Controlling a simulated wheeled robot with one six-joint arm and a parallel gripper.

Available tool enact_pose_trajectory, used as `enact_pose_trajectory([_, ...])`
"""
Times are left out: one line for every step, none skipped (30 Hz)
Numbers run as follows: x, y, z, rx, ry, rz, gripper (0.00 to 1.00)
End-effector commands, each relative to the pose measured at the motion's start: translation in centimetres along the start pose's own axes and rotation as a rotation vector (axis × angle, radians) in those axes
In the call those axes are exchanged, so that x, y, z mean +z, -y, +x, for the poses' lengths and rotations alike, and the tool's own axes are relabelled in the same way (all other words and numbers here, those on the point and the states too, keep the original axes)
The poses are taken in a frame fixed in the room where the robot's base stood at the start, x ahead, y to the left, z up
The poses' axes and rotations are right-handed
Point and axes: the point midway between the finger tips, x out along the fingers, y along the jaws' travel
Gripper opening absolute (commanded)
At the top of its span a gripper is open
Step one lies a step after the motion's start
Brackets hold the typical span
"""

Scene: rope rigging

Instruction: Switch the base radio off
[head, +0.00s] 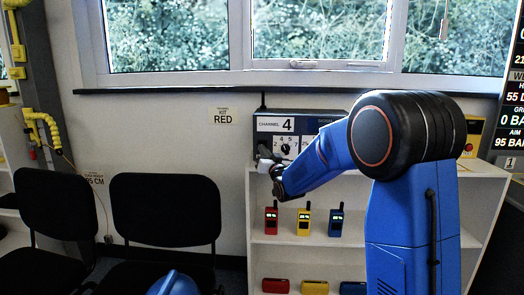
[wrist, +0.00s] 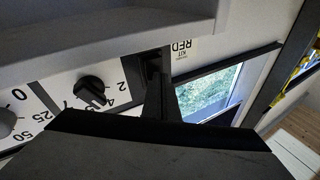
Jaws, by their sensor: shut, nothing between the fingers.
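The base radio (head: 267,125) stands on top of the white shelf in the head view, with a panel reading CHANNEL 4. My arm hides its right part. Its black channel knob (head: 286,147) shows below the panel and also in the wrist view (wrist: 90,88), among printed numbers. A grey knob (wrist: 6,122) with 0, 25 and 50 around it is cut off at the wrist view's left edge. Contact is unclear.
Red (head: 271,219), yellow (head: 304,221) and blue (head: 336,221) handheld radios stand on the shelf (head: 350,188) below. Two black chairs (head: 166,210) are at the left. A yellow box (head: 472,137) stands right of my arm. A window (head: 320,35) is behind.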

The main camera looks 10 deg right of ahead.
Motion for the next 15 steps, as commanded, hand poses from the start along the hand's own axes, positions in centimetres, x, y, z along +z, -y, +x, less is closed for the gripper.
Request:
enact_pose_trajectory([-0.06,0.06,-0.06,-0.001,-0.001,0.000,0.00])
enact_pose_trajectory([-0.07,0.08,-0.07,-0.001,-0.001,0.000,0.00])
enact_pose_trajectory([-0.08,0.09,-0.09,-0.001,-0.001,0.000,0.00])
enact_pose_trajectory([-0.08,0.11,-0.10,-0.002,-0.001,0.000,0.00])
enact_pose_trajectory([-0.09,0.12,-0.11,-0.002,-0.001,0.000,0.00])
enact_pose_trajectory([-0.10,0.14,-0.12,-0.002,-0.001,0.000,0.00])
enact_pose_trajectory([-0.11,0.15,-0.13,-0.002,-0.002,0.000,0.00])
enact_pose_trajectory([-0.13,0.17,-0.15,-0.002,-0.002,0.000,0.00])
enact_pose_trajectory([-0.17,0.21,-0.20,-0.003,-0.002,0.000,0.00])
enact_pose_trajectory([-0.21,0.26,-0.26,-0.003,-0.002,0.000,0.00])
enact_pose_trajectory([-0.28,0.33,-0.34,-0.003,-0.002,0.000,0.00])
enact_pose_trajectory([-0.38,0.44,-0.48,-0.003,-0.002,0.000,0.00])
enact_pose_trajectory([-0.46,0.53,-0.61,-0.004,-0.002,0.000,0.00])
enact_pose_trajectory([-0.56,0.64,-0.75,-0.004,-0.002,0.000,0.00])
enact_pose_trajectory([-0.69,0.79,-0.96,-0.004,-0.001,0.000,0.00])
